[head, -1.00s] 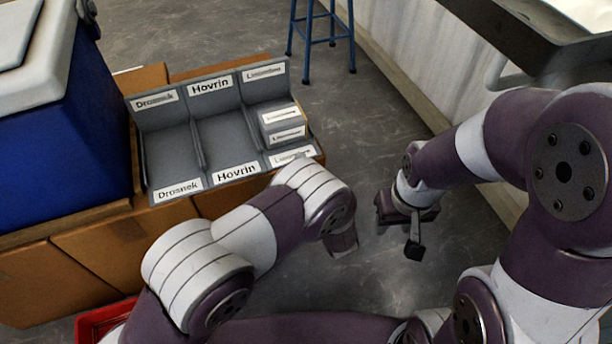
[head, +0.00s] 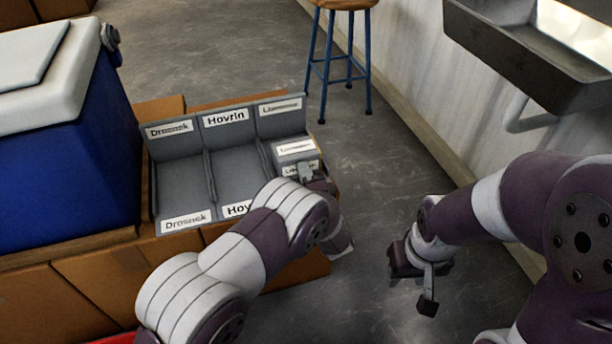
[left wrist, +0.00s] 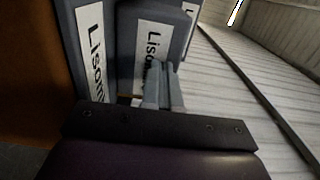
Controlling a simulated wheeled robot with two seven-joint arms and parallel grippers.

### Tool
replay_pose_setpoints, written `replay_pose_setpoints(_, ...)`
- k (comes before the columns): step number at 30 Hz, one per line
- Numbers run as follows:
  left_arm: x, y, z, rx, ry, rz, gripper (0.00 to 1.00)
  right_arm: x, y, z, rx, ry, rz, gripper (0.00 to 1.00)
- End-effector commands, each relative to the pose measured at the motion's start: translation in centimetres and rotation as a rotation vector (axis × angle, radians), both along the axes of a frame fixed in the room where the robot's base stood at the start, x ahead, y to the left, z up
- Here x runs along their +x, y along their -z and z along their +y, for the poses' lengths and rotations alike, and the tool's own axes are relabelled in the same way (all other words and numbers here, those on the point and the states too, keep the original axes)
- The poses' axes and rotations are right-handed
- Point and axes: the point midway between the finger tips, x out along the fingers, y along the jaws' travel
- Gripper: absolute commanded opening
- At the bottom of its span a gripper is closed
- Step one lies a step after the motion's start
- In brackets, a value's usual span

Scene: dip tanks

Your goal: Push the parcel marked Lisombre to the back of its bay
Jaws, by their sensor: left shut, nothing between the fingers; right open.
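The grey Lisombre parcel (head: 295,150) stands in the right-hand bay of the grey three-bay rack (head: 208,155), with white labels on its top and front. In the left wrist view the parcel (left wrist: 150,25) shows its label, partly hidden by the fingers. My left gripper (head: 306,172) is shut and empty, its fingertips at the parcel's front face; I cannot tell whether they touch. The fingers also show in the left wrist view (left wrist: 160,75). My left arm hides the bay's front label in the head view. My right gripper (head: 425,285) is open and empty, right of the rack.
The Drosnek and Hovrin bays are empty. A blue cooler (head: 65,135) with a white lid stands left of the rack. The rack rests on brown boxes (head: 95,275). A blue-legged stool (head: 340,60) stands behind, and a wall runs along the right.

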Motion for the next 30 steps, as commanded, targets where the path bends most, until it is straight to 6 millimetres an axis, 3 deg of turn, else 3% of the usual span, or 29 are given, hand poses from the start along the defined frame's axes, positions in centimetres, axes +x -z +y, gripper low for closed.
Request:
replay_pose_setpoints(6,5.4,0.2,1.9,-0.001,-0.005,-0.003,0.00,0.0,0.2,0.0,0.000,0.000,0.000,0.43)
replay_pose_setpoints(12,9.1,0.2,3.1,0.001,-0.002,-0.002,0.00,0.0,1.0,0.0,0.000,0.000,0.000,0.43)
replay_pose_setpoints(17,10.0,0.0,3.4,0.003,-0.001,-0.001,0.00,0.0,1.0,0.0,0.000,0.000,0.000,0.43)
replay_pose_setpoints(30,10.0,-0.7,3.9,-0.001,-0.003,-0.008,0.00,0.0,0.4,0.0,0.000,0.000,0.000,0.43)
